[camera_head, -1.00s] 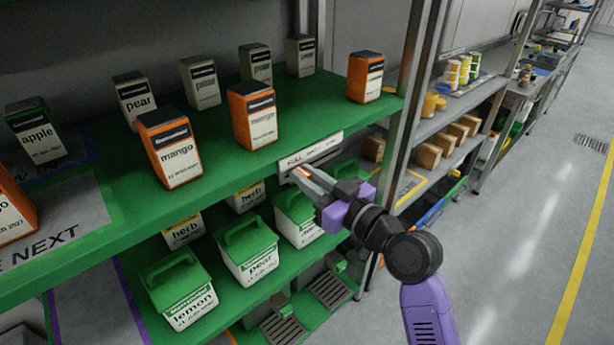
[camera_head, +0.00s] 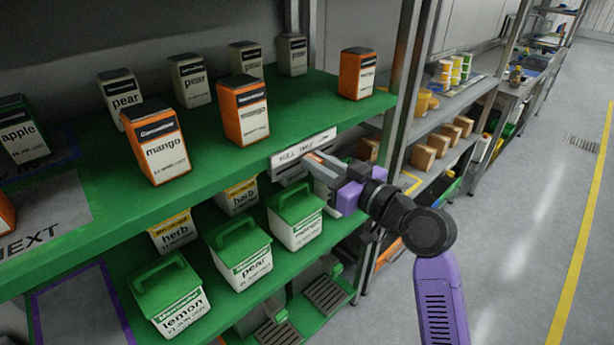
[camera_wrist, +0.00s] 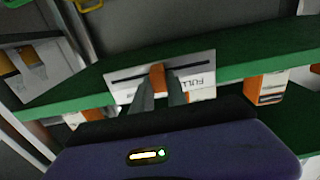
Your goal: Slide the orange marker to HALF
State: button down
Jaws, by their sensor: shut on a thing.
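The orange marker (camera_wrist: 157,77) sits on a dark slot in a white label plate (camera_wrist: 125,72) on the shelf's front edge. In the wrist view it stands near the middle of the slot, and the word FULL shows upside down to its right. My gripper (camera_wrist: 158,92) is shut on the marker, one finger on each side. In the head view my gripper (camera_head: 315,160) reaches the front of the label plate (camera_head: 290,150), right of its centre. The fingers cover part of the plate there, and its print is too small to read surely. No HALF mark is readable.
The green shelf (camera_head: 200,178) carries cartons, including an orange mango carton (camera_head: 157,150). Lidded tubs, such as the pear tub (camera_head: 238,250), stand on the shelf below, close under my gripper. A metal post (camera_head: 398,90) rises just right of it. The floor at right is clear.

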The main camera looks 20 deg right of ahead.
jog(key=c, duration=1.3)
grip_release()
jog(key=shift+d, duration=0.1)
jog(key=b+v, duration=0.1)
jog(key=v, duration=0.6)
jog(key=shift+s+b, duration=0.3)
jog(key=shift+s, duration=0.05)
